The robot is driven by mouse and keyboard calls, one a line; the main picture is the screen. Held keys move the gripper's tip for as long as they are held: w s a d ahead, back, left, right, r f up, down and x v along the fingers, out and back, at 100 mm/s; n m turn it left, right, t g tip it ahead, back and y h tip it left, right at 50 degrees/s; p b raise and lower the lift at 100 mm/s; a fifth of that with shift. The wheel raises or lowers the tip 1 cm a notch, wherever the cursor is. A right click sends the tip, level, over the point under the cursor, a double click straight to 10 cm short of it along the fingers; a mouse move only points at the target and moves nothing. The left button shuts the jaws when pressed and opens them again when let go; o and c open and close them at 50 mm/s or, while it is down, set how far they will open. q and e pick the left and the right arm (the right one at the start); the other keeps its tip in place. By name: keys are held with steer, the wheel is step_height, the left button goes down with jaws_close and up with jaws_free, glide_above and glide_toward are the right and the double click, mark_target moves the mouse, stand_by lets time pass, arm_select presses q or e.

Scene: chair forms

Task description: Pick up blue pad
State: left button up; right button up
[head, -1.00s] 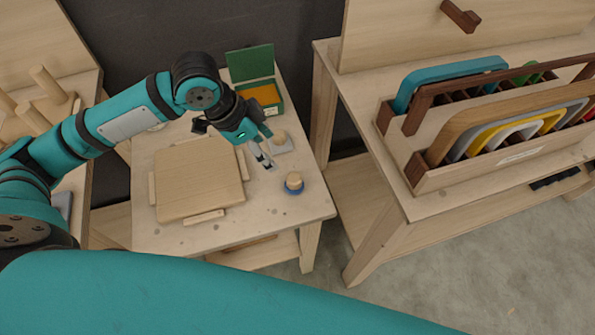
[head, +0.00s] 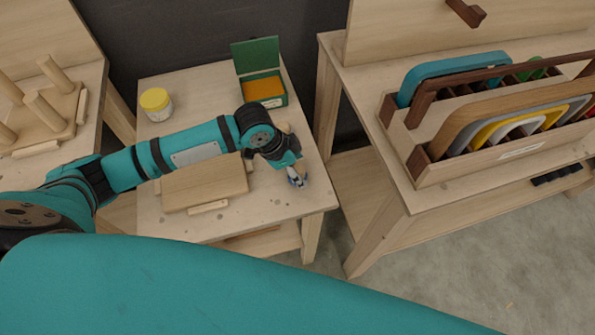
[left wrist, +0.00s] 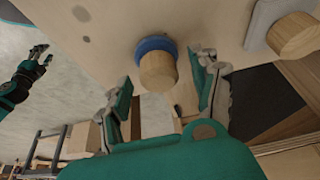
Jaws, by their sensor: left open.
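The blue pad (left wrist: 154,45) is a round blue disc with a wooden knob (left wrist: 158,72) on it, on the table top in the left wrist view. In the head view it is largely hidden behind my left gripper (head: 297,179), which is over the table's right front part. In the left wrist view my left gripper (left wrist: 165,78) is open, with its fingers on either side of the knob. I see no clear contact. My right gripper (left wrist: 44,54) shows small at the left of that view, with its fingers apart and empty.
A grey pad with a wooden knob (left wrist: 294,35) stands close by. A wooden board (head: 205,185), a yellow-lidded jar (head: 156,104) and an open green box (head: 263,88) are on the same table (head: 262,212). A rack of coloured frames (head: 440,175) stands on the right table.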

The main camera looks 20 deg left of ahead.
mark_target(302, 167)
arm_select(q)
steer(key=shift+f, duration=0.25)
steer(key=c, duration=1.2)
arm_select(e)
steer(key=shift+s+d, duration=0.2)
arm_select(q)
steer(key=shift+c, duration=0.2)
steer(key=shift+r, duration=0.1)
steer(key=shift+w+r, duration=0.1)
steer(key=shift+r, duration=0.45)
step_height(302, 167, up, 2)
steer(key=shift+r, duration=0.1)
steer(key=s+d+b, duration=0.1)
steer(key=s+d, duration=0.2)
steer(key=s, duration=0.4)
steer(key=s+d+r+b, duration=0.1)
steer(key=s+d, duration=0.2)
steer(key=s, duration=0.5)
steer(key=shift+r, duration=0.3)
arm_select(e)
step_height(302, 167, down, 2)
steer(key=shift+a, duration=0.15)
arm_select(q)
steer(key=shift+d, duration=0.1)
